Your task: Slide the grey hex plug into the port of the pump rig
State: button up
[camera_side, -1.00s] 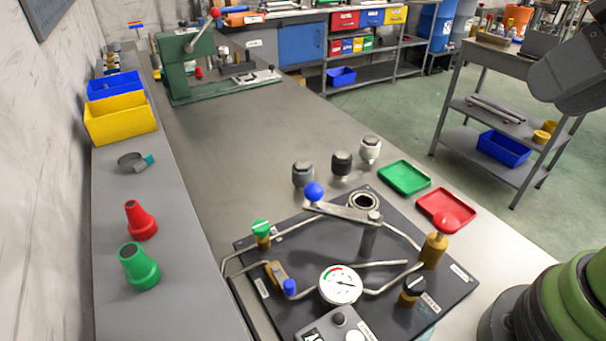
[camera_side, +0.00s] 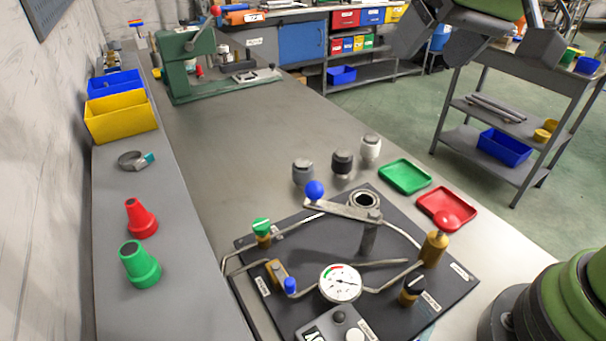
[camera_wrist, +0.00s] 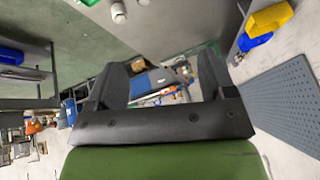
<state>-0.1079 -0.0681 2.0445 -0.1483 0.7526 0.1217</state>
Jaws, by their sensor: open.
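In the side view, the grey plug (camera_side: 303,173) stands upright on the bench just behind the pump rig, at the left of a row of three. Its hex shape is too small to make out. The pump rig (camera_side: 258,297) is a dark plate with pipes, a gauge and valves. Its port (camera_side: 364,200) looks like an open metal ring near the rig's back corner, beside a lever with a blue knob. My gripper (camera_side: 475,45) is high at the top right, well away from the plug. Its fingers are apart and empty in the wrist view (camera_wrist: 160,78).
A black plug (camera_side: 342,162) and a whitish plug (camera_side: 370,149) stand to the right of the grey one. A green tray (camera_side: 404,177) and a red tray (camera_side: 447,209) lie right of them. A green press (camera_side: 195,65) stands farther back; the bench between is clear.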

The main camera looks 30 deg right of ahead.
jog(key=w+a+f+n+g, duration=0.1)
jog(key=w+a+f, duration=0.2)
jog(key=w+f, duration=0.55)
jog(key=n+h, duration=0.1)
jog(key=n, duration=0.1)
send_near(303, 162)
jog(key=shift+g, duration=0.3)
jog(key=x, duration=0.4)
jog(key=shift+w+d+f, duration=0.1)
jog(key=shift+w+f, duration=0.2)
jog(key=shift+x, duration=2.8)
jog(key=c, duration=1.1)
notch_tip(303, 162, up, 9)
jog(key=shift+r, duration=0.1)
jog(key=shift+c, duration=0.2)
jog(key=shift+s+r+m, duration=0.1)
jog(key=shift+r+m, duration=0.2)
jog(key=s+d+r+m+g+h, duration=0.1)
jog(key=s+d+m+h, duration=0.3)
jog(key=s+m, duration=0.7)
jog(key=shift+s+d+r+m+g, duration=0.3)
jog(key=shift+s+d+g, duration=0.25)
jog(key=shift+s, duration=0.4)
